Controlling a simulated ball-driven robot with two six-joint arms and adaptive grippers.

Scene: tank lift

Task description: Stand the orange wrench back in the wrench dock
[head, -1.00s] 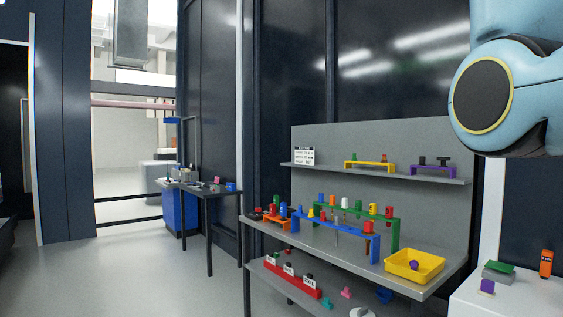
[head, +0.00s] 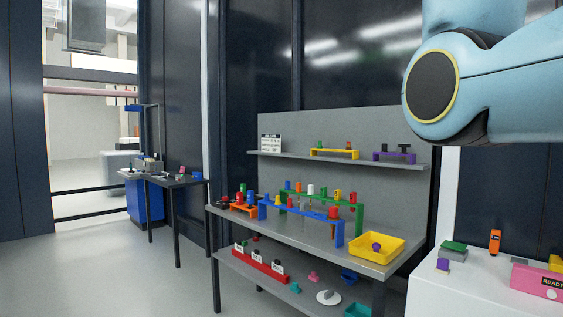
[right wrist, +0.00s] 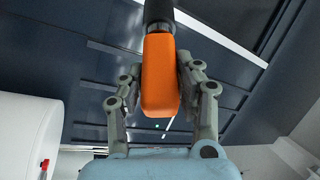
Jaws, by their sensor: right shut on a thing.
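In the right wrist view my right gripper (right wrist: 162,85) is shut on the orange wrench (right wrist: 159,80). Its orange, block-like handle is between the two fingers, with a dark shaft beyond it at the top of the picture. The head view shows only part of my right arm at the upper right, not the gripper or the held wrench. I cannot tell which stand is the wrench dock; racks on the bench include a blue one (head: 339,234), a green one (head: 359,222) and an orange one (head: 238,208). My left gripper is not in view.
The grey bench (head: 290,236) has shelves above and below. A yellow tray (head: 362,253) sits at its right end. A white table (head: 425,293) at lower right bears a pink box (head: 530,280) and an upright orange object (head: 495,241). A dark side table (head: 180,182) stands left. Floor is clear at left.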

